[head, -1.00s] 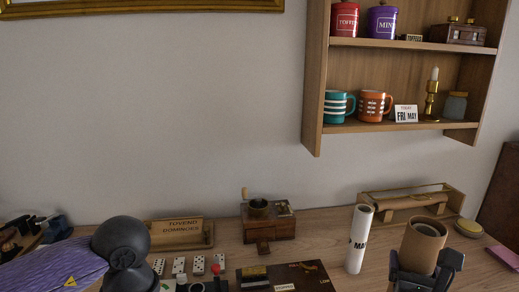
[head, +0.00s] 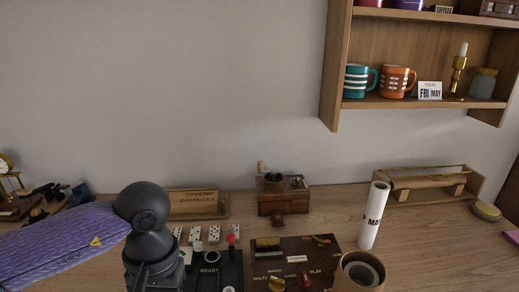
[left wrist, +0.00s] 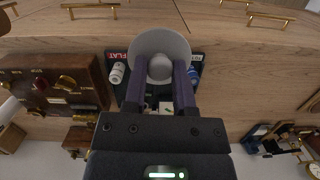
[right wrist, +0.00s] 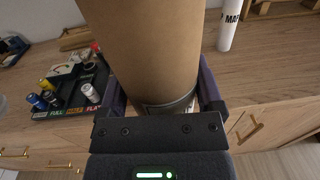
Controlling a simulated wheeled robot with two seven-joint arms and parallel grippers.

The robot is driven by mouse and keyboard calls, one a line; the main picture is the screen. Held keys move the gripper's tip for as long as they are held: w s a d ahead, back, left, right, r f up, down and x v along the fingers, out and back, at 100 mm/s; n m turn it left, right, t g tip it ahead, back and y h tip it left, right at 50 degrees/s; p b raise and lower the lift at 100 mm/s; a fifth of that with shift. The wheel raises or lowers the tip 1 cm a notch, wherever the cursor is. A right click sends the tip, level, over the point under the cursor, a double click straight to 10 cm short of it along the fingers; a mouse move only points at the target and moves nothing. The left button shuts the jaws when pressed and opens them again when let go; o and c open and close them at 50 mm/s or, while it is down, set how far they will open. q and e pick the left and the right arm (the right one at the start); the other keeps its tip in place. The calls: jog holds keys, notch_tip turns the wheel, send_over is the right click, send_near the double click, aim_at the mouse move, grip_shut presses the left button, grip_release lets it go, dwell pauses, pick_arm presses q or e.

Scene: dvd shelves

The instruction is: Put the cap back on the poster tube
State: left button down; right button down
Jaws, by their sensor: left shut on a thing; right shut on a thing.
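The poster tube (head: 360,272) is a brown cardboard cylinder with its open end up, at the bottom edge of the head view. In the right wrist view the tube (right wrist: 150,45) fills the middle, and my right gripper (right wrist: 168,95) is shut around it. The cap (left wrist: 160,40) is a pale grey disc with a rounded middle, seen in the left wrist view. My left gripper (left wrist: 160,75) is shut on it, above the table and apart from the tube. In the head view, both grippers' fingers are out of sight.
A white rolled poster (head: 373,215) stands beyond the tube. A wooden grinder (head: 284,195), a brown panel with knobs (head: 297,260), a black tray (head: 215,268) and dominoes (head: 196,233) crowd the table. A wall shelf (head: 400,102) hangs at the upper right.

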jog(key=shift+d, duration=0.1)
jog(key=shift+s+d, duration=0.1)
jog(key=shift+d, duration=0.25)
dwell(0.4)
jog(key=a+n+g+y, duration=0.4)
jog(key=a+n+y, duration=0.4)
jog(key=a+y, duration=0.2)
jog(key=shift+s+r+y, duration=0.2)
jog(key=shift+r+y, duration=0.1)
jog(key=shift+y, duration=0.3)
jog(key=shift+a, duration=0.1)
pick_arm(q)
jog(key=d+r+n+h, duration=0.1)
jog(key=d+r+n, duration=0.7)
jog(key=d+r, duration=0.9)
notch_tip(320, 180, up, 3)
jog(key=shift+s+d+f, duration=0.1)
jog(key=shift+s+d, duration=0.05)
